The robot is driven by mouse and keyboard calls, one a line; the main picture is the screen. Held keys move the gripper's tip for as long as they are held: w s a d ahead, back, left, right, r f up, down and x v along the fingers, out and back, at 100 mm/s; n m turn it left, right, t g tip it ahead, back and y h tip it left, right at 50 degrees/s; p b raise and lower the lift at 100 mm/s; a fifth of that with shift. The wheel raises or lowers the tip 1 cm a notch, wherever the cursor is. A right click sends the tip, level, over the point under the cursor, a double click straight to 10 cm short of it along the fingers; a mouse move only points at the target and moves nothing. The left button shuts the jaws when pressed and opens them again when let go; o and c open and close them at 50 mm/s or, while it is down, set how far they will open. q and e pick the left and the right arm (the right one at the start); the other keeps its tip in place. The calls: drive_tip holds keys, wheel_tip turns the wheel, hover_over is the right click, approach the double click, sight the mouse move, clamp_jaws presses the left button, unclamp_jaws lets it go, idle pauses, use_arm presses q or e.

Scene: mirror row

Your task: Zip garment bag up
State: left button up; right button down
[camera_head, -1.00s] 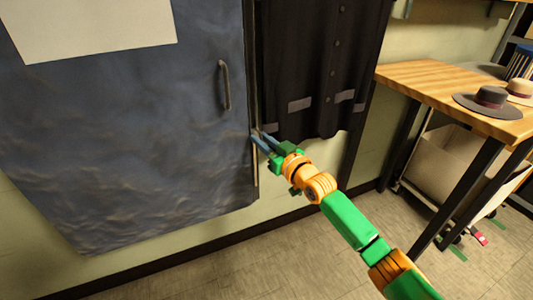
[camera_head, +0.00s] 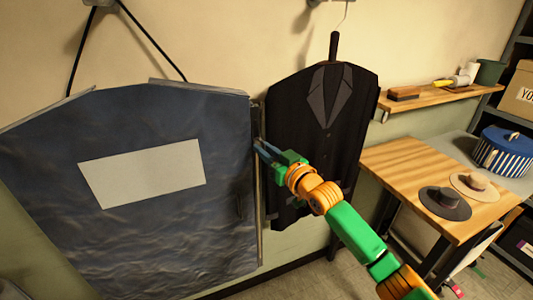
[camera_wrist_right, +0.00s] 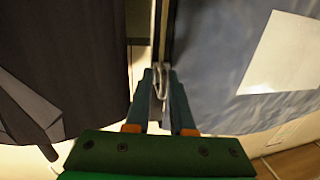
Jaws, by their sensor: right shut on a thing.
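The dark blue-grey garment bag (camera_head: 190,235) hangs on the wall at the left, with a blank white label on its front. A zip edge runs down its right side (camera_head: 260,220). My right gripper (camera_head: 264,148) is at the upper part of this side. In the right wrist view, my right gripper (camera_wrist_right: 160,88) is shut on a small metal zip pull (camera_wrist_right: 161,78) on the bag's edge. The zip track's state above the gripper is too small to tell. My left gripper is not in view.
A black suit jacket (camera_head: 300,125) hangs on a hanger close to the right of the bag, behind my gripper.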

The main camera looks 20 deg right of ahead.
use_arm(q)
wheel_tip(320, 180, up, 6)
drive_tip(key=p, duration=0.4)
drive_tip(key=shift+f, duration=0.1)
use_arm(e)
wheel_tip(320, 180, up, 7)
drive_tip(key=c, duration=1.1)
unclamp_jaws()
drive_tip(key=shift+o, duration=0.8)
drive_tip(key=shift+a, duration=0.35)
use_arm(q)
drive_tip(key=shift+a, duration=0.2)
use_arm(e)
drive_tip(key=shift+d, duration=0.15)
